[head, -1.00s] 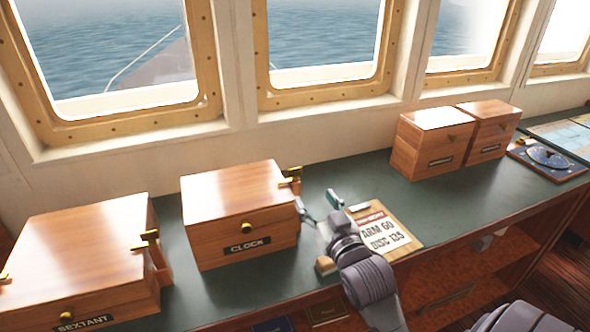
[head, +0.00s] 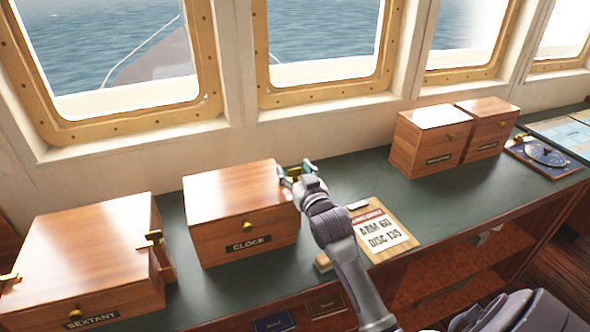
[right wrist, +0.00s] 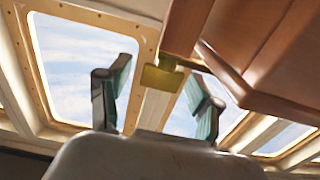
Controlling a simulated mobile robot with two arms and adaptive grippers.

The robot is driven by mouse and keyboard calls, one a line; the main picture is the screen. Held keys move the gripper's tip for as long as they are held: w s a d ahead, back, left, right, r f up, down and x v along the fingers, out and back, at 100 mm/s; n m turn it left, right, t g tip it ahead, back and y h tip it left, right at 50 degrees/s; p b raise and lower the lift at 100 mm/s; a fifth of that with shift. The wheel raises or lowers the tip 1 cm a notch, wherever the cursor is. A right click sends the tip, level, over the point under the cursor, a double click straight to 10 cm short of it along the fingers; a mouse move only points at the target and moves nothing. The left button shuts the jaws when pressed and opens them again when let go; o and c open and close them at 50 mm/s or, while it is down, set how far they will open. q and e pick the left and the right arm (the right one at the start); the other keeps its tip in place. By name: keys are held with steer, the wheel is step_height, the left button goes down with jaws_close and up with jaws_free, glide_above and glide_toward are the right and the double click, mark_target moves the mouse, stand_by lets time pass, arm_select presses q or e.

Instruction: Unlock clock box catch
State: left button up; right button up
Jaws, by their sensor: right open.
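The wooden clock box (head: 213,222) stands closed on the green counter, with a brass knob and a CLOCK label on its front. Its brass catch (head: 291,171) is on the right side near the top, partly hidden by my right gripper (head: 296,170). In the right wrist view, the open fingers of my right gripper (right wrist: 160,95) stand on either side of the flat brass catch plate (right wrist: 163,78). A gap shows on both sides, and I cannot tell its depth between the fingers. The box's wood (right wrist: 262,50) is at upper right. My left gripper is not in view.
The sextant box (head: 75,250) stands to the left, with brass catches. A card reading ARM 60, DISC 135 (head: 383,232) lies right of my right arm. Two wooden boxes (head: 428,145) and a dial instrument (head: 545,156) are farther right. Windows line the back.

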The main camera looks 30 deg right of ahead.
steer(key=c, duration=1.2)
